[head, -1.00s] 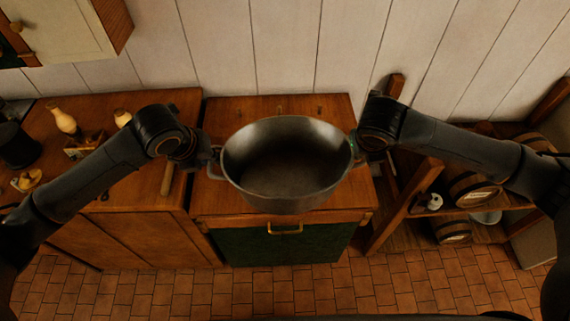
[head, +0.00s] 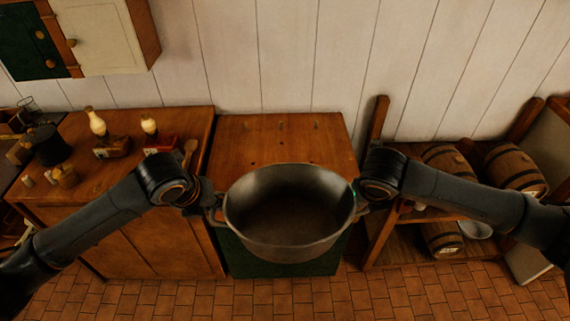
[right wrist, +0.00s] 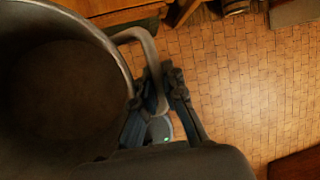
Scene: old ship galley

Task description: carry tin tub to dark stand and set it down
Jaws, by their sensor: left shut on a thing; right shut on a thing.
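The tin tub (head: 290,245) is a wide grey metal tub with a handle on each side, held up between my two arms in the head view. It looks upright, and its inside looks empty. My left gripper (head: 213,207) is shut on its left handle. My right gripper (head: 360,203) is shut on its right handle. In the right wrist view the fingers of my right gripper (right wrist: 158,95) close around the handle (right wrist: 148,58), and the tub's rim (right wrist: 105,40) fills the left side. I cannot tell which piece of furniture is the dark stand.
Behind the tub is a wooden-topped green cabinet (head: 280,138) with a bare top. On the right a rack (head: 405,250) holds several barrels (head: 513,168). Brick floor (head: 300,300) lies clear in front.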

